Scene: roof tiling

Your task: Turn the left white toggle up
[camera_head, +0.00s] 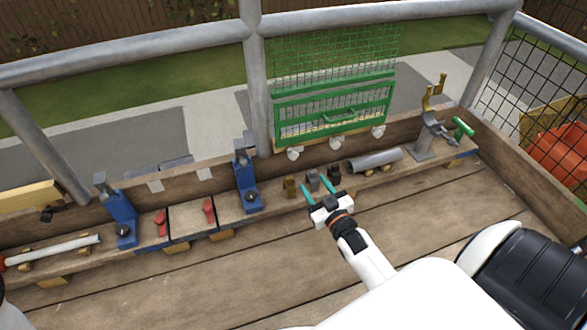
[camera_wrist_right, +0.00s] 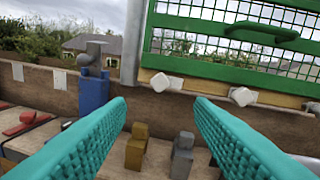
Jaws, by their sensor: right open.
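Three white toggles stick out of a wooden strip under a green mesh panel. The left white toggle (camera_head: 293,154) is at the panel's lower left corner; in the right wrist view it (camera_wrist_right: 160,82) appears between and beyond my fingertips. The middle toggle (camera_head: 336,142) and right toggle (camera_head: 378,131) follow to the right. Whether the left toggle tilts up or down is hard to tell. My right gripper (camera_head: 317,188) has teal fingers, is open and empty, and is in front of the left toggle, apart from it. My left gripper is out of view.
Small brass and grey blocks (camera_wrist_right: 182,155) stand on the shelf below the toggles. A blue clamp (camera_head: 246,180) stands to the left, and a grey pipe (camera_head: 375,160) lies to the right. The green panel (camera_head: 335,112) hangs above. The wooden floor (camera_head: 230,275) in front is clear.

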